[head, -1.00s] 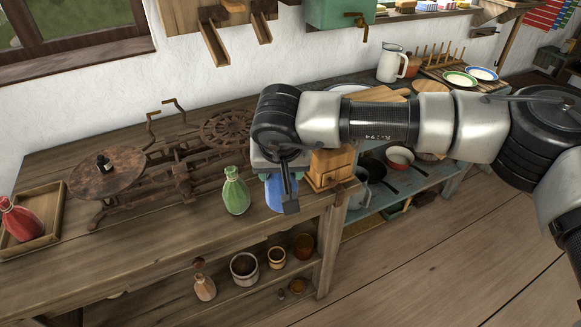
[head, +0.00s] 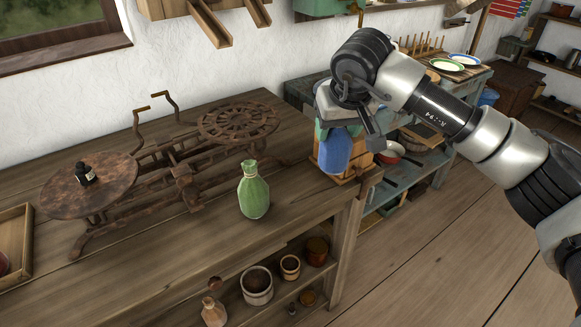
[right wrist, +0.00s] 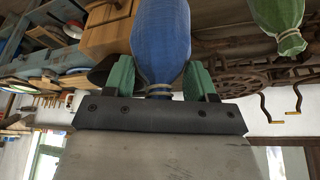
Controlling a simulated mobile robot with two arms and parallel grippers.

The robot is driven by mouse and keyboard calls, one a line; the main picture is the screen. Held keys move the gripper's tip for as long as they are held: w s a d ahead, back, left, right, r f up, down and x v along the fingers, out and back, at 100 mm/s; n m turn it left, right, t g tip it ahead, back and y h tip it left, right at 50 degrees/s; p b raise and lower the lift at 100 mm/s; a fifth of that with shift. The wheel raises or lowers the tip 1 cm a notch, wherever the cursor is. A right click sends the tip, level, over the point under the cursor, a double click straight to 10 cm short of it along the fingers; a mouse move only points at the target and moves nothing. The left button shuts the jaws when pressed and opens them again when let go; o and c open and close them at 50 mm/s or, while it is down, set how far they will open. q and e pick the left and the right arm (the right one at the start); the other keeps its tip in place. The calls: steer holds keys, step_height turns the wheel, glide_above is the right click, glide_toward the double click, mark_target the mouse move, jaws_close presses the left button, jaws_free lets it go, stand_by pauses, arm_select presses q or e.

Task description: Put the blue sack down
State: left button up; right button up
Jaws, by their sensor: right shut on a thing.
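The blue sack (head: 336,152) hangs in my right gripper (head: 342,124), near the right end of the wooden table (head: 180,265) and in front of a small wooden box (head: 368,165). In the right wrist view, the green fingers of the gripper (right wrist: 159,86) are shut on the tied neck of the blue sack (right wrist: 160,40). The sack seems raised above the table; its exact gap is hard to tell. My left gripper is not in view.
A green sack (head: 254,192) stands on the table to the left. A rusty balance scale (head: 180,165) fills the table's back. A wooden tray (head: 27,240) is at the left edge. Pots (head: 257,285) stand on the shelf below. Table front left is clear.

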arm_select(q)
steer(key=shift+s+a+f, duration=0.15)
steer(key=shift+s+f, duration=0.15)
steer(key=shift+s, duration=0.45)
arm_select(e)
steer(key=w+a+f, duration=0.2)
steer(key=a+f, duration=0.5)
steer(key=f, duration=0.1)
steer(key=shift+w+a+f, duration=0.2)
steer(key=shift+a+f, duration=0.15)
steer(key=shift+f, duration=0.1)
steer(key=o, duration=1.1)
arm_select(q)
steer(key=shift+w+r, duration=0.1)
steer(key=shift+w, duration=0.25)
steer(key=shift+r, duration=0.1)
